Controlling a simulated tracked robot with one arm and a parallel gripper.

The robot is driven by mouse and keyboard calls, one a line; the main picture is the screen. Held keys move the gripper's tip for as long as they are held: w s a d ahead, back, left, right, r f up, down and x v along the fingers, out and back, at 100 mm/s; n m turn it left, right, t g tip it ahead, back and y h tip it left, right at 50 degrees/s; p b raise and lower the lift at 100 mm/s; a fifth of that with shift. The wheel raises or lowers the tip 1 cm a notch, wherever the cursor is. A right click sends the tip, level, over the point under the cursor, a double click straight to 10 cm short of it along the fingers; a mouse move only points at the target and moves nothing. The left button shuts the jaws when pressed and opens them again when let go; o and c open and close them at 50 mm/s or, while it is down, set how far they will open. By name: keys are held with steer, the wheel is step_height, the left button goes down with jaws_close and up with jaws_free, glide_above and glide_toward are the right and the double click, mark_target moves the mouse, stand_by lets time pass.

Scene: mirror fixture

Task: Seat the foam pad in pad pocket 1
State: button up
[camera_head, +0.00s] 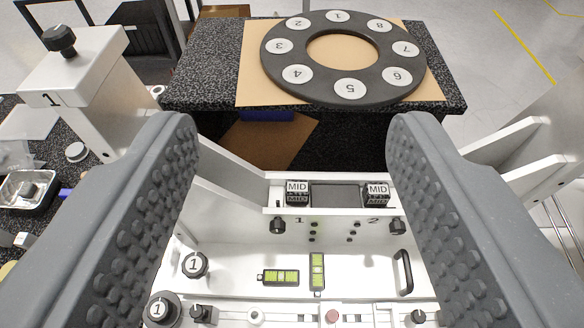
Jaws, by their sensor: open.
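My gripper (292,150) is open, its two grey studded fingers wide apart at left and right, with nothing between them. Below and beyond it is the white mirror fixture (235,228). Its ledge bears two small dark blocks labelled MID, one at left (297,192) and one at right (377,192), with a dark rectangular panel (337,196) between them. The numbers 1 and 2 are printed under the ledge, 1 at left and 2 at right. I cannot pick out a foam pad for certain, nor tell which recess is pad pocket 1.
A dark ring (340,92) with several numbered white discs lies on a tan sheet on a black speckled table (205,75). A white post (75,90) marked 1, with a black knob, stands at left. Green levels (281,277), knobs and a black handle (403,272) stick up from the fixture.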

steer(key=s+r, duration=0.8)
steer(key=r, duration=0.3)
steer(key=shift+d+t, duration=0.3)
steer(key=shift+d, duration=0.05)
steer(key=shift+f+b, duration=0.65)
steer(key=shift+f, duration=0.05)
stand_by(0.4)
